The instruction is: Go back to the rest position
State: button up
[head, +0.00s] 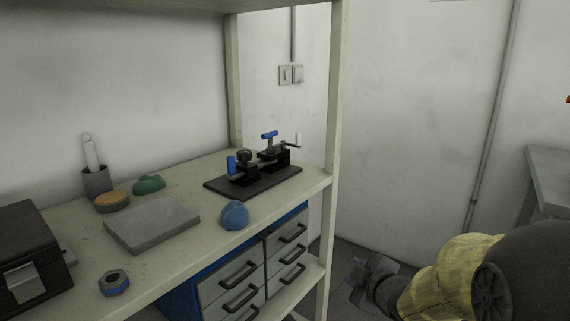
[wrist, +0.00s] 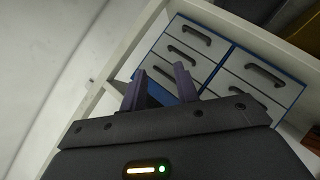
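My gripper (head: 374,280) hangs low at the bottom right of the head view, to the right of the shelf post and apart from the shelf. My arm, with a yellow cover, comes in from the right edge. In the wrist view the two dark purple fingers of my gripper (wrist: 160,84) stand apart with nothing between them. Beyond the fingers is a blue cabinet with grey drawers (wrist: 190,46); it also shows under the shelf in the head view (head: 228,283).
The shelf (head: 195,255) bears a black clamp fixture (head: 255,180), a blue dome (head: 235,215), a grey plate (head: 152,227), a green lump (head: 148,184), a nut (head: 114,283) and a black case (head: 30,255). A shelf post (head: 333,130) stands near my gripper. A grey table (head: 548,180) is at right.

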jog(key=s+a+f+m+g+h+p, duration=0.1)
jog(key=s+f+m+g+p, duration=0.15)
jog(key=s+m+g, duration=0.4)
jog(key=s+f+m+g+h+p, duration=0.25)
jog(key=s+m, duration=0.45)
jog(key=s, duration=0.4)
notch_tip(320, 180, up, 38)
jog(key=p, duration=3.8)
jog(key=shift+r+g+y, duration=0.15)
jog(key=shift+g+y, duration=0.2)
jog(key=shift+g, duration=0.05)
jog(key=shift+s, duration=0.1)
